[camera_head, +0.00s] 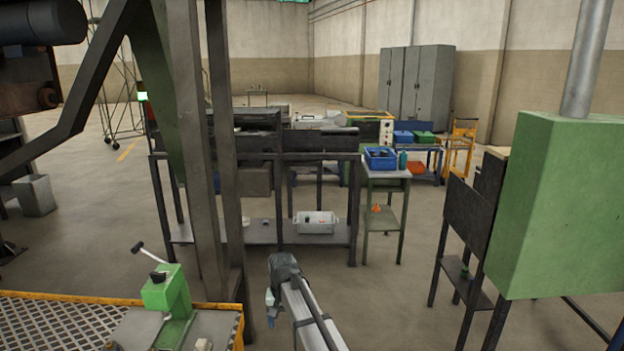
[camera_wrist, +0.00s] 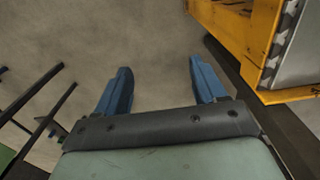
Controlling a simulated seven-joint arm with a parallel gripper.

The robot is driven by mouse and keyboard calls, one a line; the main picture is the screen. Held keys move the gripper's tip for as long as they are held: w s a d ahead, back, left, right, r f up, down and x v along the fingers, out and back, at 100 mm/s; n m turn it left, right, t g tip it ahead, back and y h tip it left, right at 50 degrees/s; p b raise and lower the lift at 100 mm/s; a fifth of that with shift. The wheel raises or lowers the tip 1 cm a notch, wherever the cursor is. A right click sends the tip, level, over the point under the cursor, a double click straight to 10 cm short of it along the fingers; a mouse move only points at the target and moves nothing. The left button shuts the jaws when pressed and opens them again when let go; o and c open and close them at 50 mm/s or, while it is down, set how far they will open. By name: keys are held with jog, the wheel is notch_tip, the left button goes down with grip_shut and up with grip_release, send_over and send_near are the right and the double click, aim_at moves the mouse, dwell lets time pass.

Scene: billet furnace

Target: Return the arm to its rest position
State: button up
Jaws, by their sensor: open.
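My gripper (camera_wrist: 162,90) shows in the wrist view with its two blue fingers spread apart. Nothing is between the fingers; bare concrete floor shows beyond them. In the head view my arm reaches out from the bottom centre over open floor. The fingers cannot be made out clearly in the head view.
A yellow-edged platform (camera_head: 238,318) with a green lever device (camera_head: 168,295) stands at lower left. The platform's yellow edge (camera_wrist: 262,50) is close to the right in the wrist view. Steel posts rise left of my arm. A green cabinet (camera_head: 555,205) stands right.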

jog(key=s+d+f, duration=0.9)
jog(key=d, duration=0.3)
jog(key=s+d+f, duration=0.9)
jog(key=s+d, duration=0.1)
jog(key=d, duration=0.3)
jog(key=s+f+g, duration=0.3)
jog(key=s+f, duration=0.7)
jog(key=s, duration=0.5)
jog(key=s+f+g, duration=0.3)
jog(key=s+f, duration=0.7)
jog(key=s, duration=0.4)
jog(key=shift+s+d+f+g, duration=0.15)
jog(key=shift+s+g, duration=0.2)
jog(key=shift+g, duration=0.05)
